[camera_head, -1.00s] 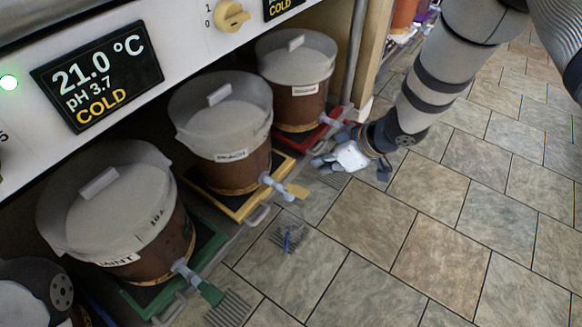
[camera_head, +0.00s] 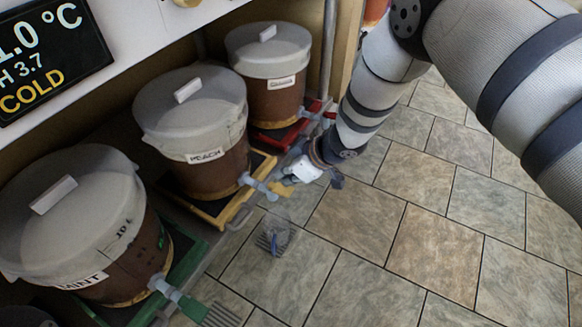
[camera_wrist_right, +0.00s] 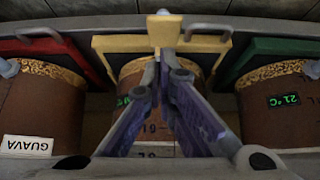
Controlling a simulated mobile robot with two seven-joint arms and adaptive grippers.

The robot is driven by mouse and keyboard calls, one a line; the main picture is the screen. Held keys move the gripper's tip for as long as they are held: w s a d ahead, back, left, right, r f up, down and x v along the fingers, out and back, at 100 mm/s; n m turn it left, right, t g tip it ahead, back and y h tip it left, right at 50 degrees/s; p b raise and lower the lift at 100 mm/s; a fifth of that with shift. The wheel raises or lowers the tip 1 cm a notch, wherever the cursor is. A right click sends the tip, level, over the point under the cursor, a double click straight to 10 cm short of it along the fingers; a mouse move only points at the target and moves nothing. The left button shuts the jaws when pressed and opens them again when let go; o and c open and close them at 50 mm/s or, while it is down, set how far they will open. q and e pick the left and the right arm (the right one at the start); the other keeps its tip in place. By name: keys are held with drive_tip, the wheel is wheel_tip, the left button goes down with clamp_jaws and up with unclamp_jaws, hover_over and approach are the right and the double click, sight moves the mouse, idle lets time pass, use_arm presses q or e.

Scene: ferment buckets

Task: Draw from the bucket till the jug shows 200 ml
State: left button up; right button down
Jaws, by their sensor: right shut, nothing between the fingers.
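The middle bucket (camera_head: 205,165), labelled PEACH, stands on a yellow tray and has a pale tap (camera_head: 258,187) with a yellow lever (camera_head: 280,189). A clear jug (camera_head: 281,226) with a blue mark or handle stands below this tap; its reading is too small to tell. My right gripper (camera_head: 285,176) is beside the tap. In the right wrist view, its fingers (camera_wrist_right: 166,60) are shut and empty, with the yellow lever (camera_wrist_right: 164,28) just beyond their tips. I cannot tell if they touch it. My left gripper is out of view.
The MINT bucket (camera_head: 120,262) with a green tap lever (camera_head: 192,305) stands nearer, and the GUAVA bucket (camera_head: 277,97) on a red tray stands farther back. A shelf front with a display (camera_head: 45,55) overhangs them. The tiled floor (camera_head: 430,240) at right is clear.

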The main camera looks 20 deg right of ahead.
sight(287, 189)
drive_tip(key=shift+s+f, duration=0.1)
drive_tip(key=shift+f, duration=0.8)
drive_tip(key=shift+s+d, duration=0.1)
drive_tip(key=shift+s+d+f+t+p, duration=0.1)
drive_tip(key=shift+s+t+p, duration=0.1)
drive_tip(key=shift+t+p, duration=0.1)
drive_tip(key=shift+s+d+f+t+y, duration=0.15)
drive_tip(key=shift+f+t+y, duration=0.2)
drive_tip(key=shift+y, duration=0.25)
drive_tip(key=shift+s+d+f+t, duration=0.15)
drive_tip(key=shift+d+f+t, duration=0.05)
drive_tip(key=shift+f+t, duration=0.15)
drive_tip(key=shift+s+f, duration=0.1)
drive_tip(key=shift+f, duration=0.2)
idle(5.4)
